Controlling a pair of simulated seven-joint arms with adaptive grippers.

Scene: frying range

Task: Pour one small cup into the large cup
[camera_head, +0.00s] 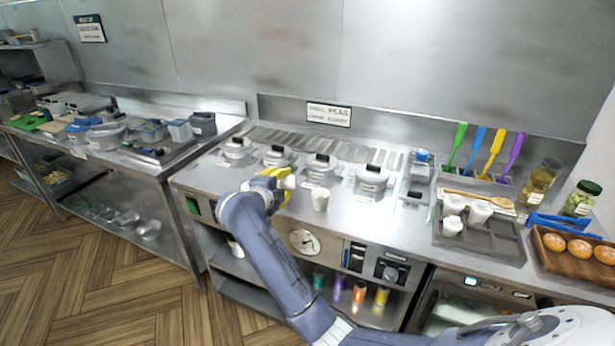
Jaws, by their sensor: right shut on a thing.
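A white cup (320,198) stands upright on the steel counter, just right of my right gripper; it looks like the large cup. My right gripper (279,181), with yellow parts, is shut on a small white cup (289,182). The held cup appears tilted on its side toward the standing cup, above the counter and apart from it. Its contents cannot be made out. More white cups (453,204) stand in a grey tray (492,243) at the right. My left gripper is out of view.
Lidded pots (322,168) line the counter's back. Coloured utensils (490,152), jars (581,198) and a wooden tray of round buns (580,247) are at the right. Another steel table (110,157) with containers stands left. The counter between the standing cup and the grey tray is mostly clear.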

